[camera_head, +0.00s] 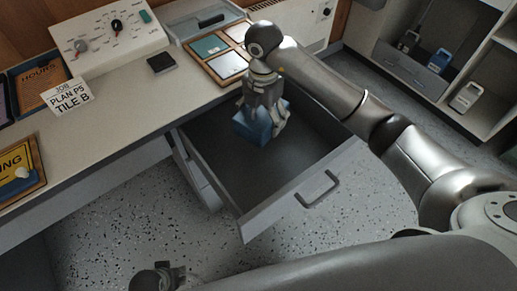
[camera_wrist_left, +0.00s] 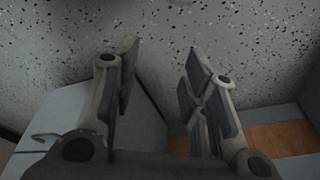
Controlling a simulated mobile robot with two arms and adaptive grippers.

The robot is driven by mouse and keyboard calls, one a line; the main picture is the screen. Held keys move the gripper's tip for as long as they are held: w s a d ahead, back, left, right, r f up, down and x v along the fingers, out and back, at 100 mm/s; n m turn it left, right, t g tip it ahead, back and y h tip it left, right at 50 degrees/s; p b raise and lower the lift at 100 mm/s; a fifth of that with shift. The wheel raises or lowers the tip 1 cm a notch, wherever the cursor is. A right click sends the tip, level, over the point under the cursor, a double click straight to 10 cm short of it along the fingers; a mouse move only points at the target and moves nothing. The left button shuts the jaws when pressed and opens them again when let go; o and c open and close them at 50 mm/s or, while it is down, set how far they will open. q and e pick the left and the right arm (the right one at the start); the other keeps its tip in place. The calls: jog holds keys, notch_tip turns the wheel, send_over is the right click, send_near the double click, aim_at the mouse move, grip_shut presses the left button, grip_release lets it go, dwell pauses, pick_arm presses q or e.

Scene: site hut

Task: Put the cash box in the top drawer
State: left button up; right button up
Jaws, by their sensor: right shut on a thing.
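The blue cash box (camera_head: 248,129) is inside the opening of the pulled-out grey top drawer (camera_head: 288,203), towards its back near the desk. My right gripper (camera_head: 264,118) reaches down from above and is shut on the box, hiding part of it. I cannot tell whether the box touches the drawer floor. The rest of the drawer looks empty. My left gripper (camera_head: 160,277) is low at the bottom edge of the head view, apart from the drawer.
The desk (camera_head: 120,98) holds a control panel (camera_head: 110,35), a small black block (camera_head: 161,63), a sign (camera_head: 70,98) and a wooden tray of tiles (camera_head: 198,62). An open shelf (camera_head: 425,50) stands at the back right. Speckled floor is clear in front of the drawer.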

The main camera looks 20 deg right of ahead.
jog(key=m, duration=0.2)
jog(key=m+b, duration=0.1)
jog(key=shift+w+a+f, duration=0.2)
jog(key=shift+w+a, duration=0.05)
jog(key=shift+w, duration=0.15)
jog(key=shift+f, duration=0.1)
jog(key=shift+m, duration=0.3)
notch_tip(320, 180, down, 5)
jog(key=shift+f+b, duration=0.15)
jog(key=shift+b, duration=0.35)
pick_arm(q)
notch_tip(320, 180, up, 7)
jog(key=w, duration=0.1)
jog(key=shift+w+b, duration=0.15)
jog(key=shift+b, duration=0.2)
pick_arm(e)
jog(key=shift+f, duration=2.2)
pick_arm(q)
jog(key=shift+r, duration=0.2)
pick_arm(e)
jog(key=shift+f, duration=0.15)
pick_arm(q)
jog(key=shift+r+t, duration=0.15)
jog(key=shift+t, duration=0.15)
pick_arm(e)
jog(key=o, duration=1.5)
jog(key=shift+c, duration=0.2)
